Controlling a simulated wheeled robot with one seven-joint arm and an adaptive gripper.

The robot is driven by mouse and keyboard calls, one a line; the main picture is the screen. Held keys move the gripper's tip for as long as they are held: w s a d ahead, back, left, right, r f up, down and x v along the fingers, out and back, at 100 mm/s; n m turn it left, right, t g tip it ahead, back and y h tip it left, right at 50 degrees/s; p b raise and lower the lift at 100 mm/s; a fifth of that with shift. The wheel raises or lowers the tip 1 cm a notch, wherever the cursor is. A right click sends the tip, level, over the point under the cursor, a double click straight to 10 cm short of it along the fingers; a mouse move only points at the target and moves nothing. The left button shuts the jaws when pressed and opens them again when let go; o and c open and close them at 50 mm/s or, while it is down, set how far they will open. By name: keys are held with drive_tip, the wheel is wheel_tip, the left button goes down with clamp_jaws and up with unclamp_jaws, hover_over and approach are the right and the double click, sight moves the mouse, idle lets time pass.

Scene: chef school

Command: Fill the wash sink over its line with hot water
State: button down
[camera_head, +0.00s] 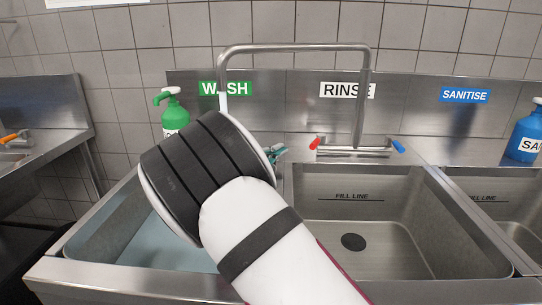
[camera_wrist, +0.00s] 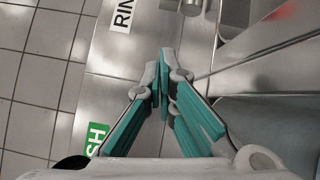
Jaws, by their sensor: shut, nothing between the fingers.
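The wash sink (camera_head: 95,255) is at the left of the bench in the head view, with pale bluish water (camera_head: 170,250) in it. My arm covers much of this sink, and its fill line is hidden. The tap spout (camera_head: 290,48) arches over to the wash side, and a pale stream (camera_head: 223,103) shows below its end. The red tap handle (camera_head: 315,143) and blue tap handle (camera_head: 398,146) are on the tap body behind the rinse sink. My gripper (camera_head: 280,153) is shut and empty, left of the red handle. Its teal fingers meet in the wrist view (camera_wrist: 163,75).
The rinse sink (camera_head: 400,240) is empty, with a fill line and drain visible. A green pump bottle (camera_head: 172,112) stands behind the wash sink. A blue bottle (camera_head: 526,138) stands at the far right. The steel backsplash (camera_head: 280,95) rises close behind my gripper.

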sight(311, 146)
drive_tip(key=x, duration=0.4)
drive_tip(key=shift+w+d, duration=0.25)
drive_tip(key=shift+w, duration=0.05)
drive_tip(key=d, duration=0.1)
drive_tip(key=s, duration=0.1)
drive_tip(key=d, duration=0.1)
drive_tip(key=shift+s+d+r, duration=0.2)
drive_tip(key=shift+d+r, duration=0.1)
drive_tip(key=shift+s+d+r, duration=0.1)
drive_tip(key=shift+s+d, duration=0.05)
drive_tip(key=shift+d, duration=0.25)
drive_tip(key=shift+b, duration=0.35)
drive_tip(key=s+d+b, duration=0.1)
drive_tip(key=s+d, duration=0.1)
drive_tip(key=d, duration=0.1)
drive_tip(key=shift+s, duration=0.2)
drive_tip(key=shift+d, duration=0.1)
